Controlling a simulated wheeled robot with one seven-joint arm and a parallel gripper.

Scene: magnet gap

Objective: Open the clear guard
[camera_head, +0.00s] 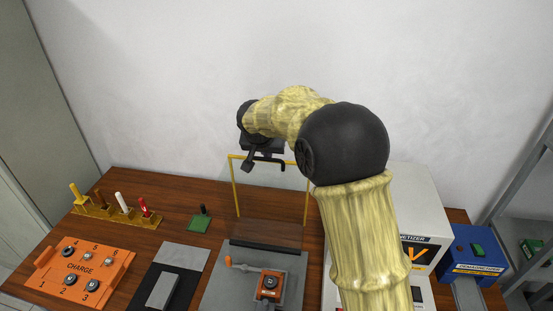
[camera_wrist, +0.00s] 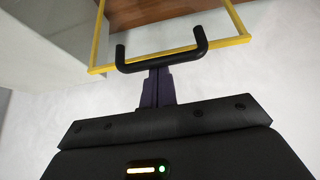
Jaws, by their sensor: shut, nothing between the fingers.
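The clear guard (camera_head: 270,195) has a yellow frame and stands raised, roughly upright, at the back of a grey fixture (camera_head: 225,290). Its black handle (camera_head: 270,166) is on the top yellow bar. In the wrist view the yellow frame (camera_wrist: 98,40) and the black U-shaped handle (camera_wrist: 160,56) are close ahead. My gripper (camera_head: 248,167) is at the top of the guard beside the handle. Its dark fingers (camera_wrist: 157,74) are shut together and empty, with their tips at the handle bar. I cannot tell whether they touch it.
On the wooden table, an orange CHARGE block (camera_head: 78,268), a rack of coloured pegs (camera_head: 110,209) and a green pad (camera_head: 199,222) are left. A white magnetizer (camera_head: 425,218) and blue demagnetizer (camera_head: 472,254) are right. An orange-handled clamp (camera_head: 268,284) sits on the fixture.

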